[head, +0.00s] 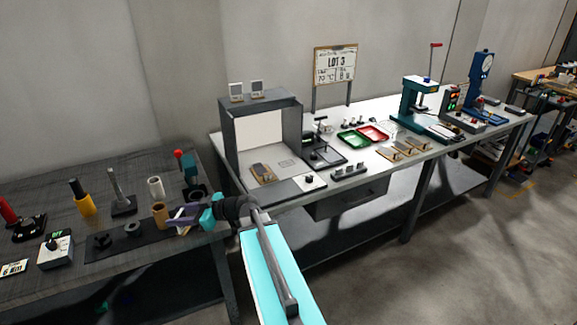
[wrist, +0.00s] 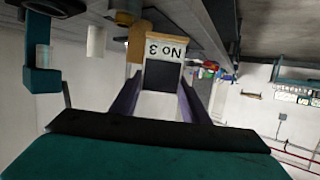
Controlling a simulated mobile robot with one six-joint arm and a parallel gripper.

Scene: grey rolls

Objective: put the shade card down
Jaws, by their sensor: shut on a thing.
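My gripper (head: 184,219) is over the front edge of the left table, beside a tan roll (head: 159,215). In the wrist view, my gripper's purple fingers (wrist: 160,97) are shut on the shade card (wrist: 164,50). The card has a white strip reading "No 3", upside down in that view, and a dark grey patch below it. In the head view the card is too small to make out clearly. I cannot tell whether it touches anything.
A dark mat (head: 115,246) lies along the table's front with small dark parts on it. A grey viewing booth (head: 291,130) stands on the right bench, with a wooden-edged card (head: 262,173) inside.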

